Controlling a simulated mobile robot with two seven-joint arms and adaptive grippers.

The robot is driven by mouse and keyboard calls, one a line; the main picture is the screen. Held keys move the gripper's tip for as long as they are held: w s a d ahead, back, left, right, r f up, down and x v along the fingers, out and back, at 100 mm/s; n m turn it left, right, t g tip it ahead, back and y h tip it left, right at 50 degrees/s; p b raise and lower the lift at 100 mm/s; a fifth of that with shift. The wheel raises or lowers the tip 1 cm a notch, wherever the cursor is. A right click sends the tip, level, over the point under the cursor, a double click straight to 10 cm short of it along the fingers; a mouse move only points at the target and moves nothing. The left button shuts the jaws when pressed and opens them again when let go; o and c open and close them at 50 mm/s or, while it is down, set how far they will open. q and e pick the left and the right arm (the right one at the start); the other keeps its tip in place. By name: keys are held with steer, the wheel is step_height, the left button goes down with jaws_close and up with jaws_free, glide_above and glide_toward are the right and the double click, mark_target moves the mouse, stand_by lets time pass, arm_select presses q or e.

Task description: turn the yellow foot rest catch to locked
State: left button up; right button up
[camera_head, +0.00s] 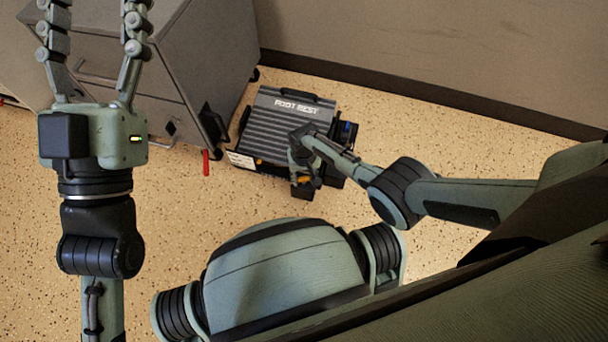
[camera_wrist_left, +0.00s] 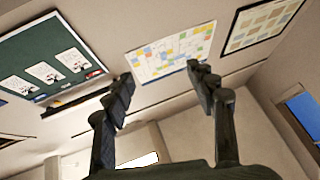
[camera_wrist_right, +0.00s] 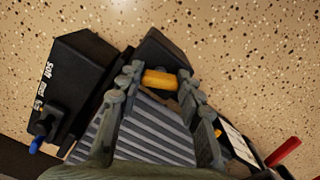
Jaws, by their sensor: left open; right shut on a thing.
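The foot rest (camera_head: 268,121) is a dark grey ribbed unit on the speckled floor, and its ribbed plate also shows in the right wrist view (camera_wrist_right: 150,133). The yellow catch (camera_wrist_right: 160,79) is a short bar at the edge of the plate, beside a black block. My right gripper (camera_wrist_right: 158,85) is shut on the catch, one finger on each side. In the head view the right gripper (camera_head: 304,168) covers most of that corner. Which marked position the catch is in cannot be told. My left gripper (camera_head: 92,25) is open and empty, raised and away from the foot rest.
A grey cabinet (camera_head: 175,70) stands left of the foot rest. A red lever (camera_head: 206,163) sticks out between them. A blue knob (camera_head: 347,127) is at the foot rest's right. The wall (camera_head: 450,50) is behind. The left wrist view shows a green board (camera_wrist_left: 50,60).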

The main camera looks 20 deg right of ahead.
mark_target(304, 178)
arm_select(q)
steer(key=shift+w+d+f+g+p, duration=0.25)
steer(key=shift+w+f+g+p, duration=0.05)
steer(key=shift+f+g, duration=0.35)
arm_select(e)
steer(key=m, duration=0.5)
arm_select(q)
steer(key=shift+f+y, duration=0.15)
steer(key=shift+y, duration=0.15)
arm_select(e)
steer(key=shift+m, duration=0.3)
steer(key=o, duration=1.2)
steer(key=shift+c, duration=0.2)
step_height(304, 178, up, 12)
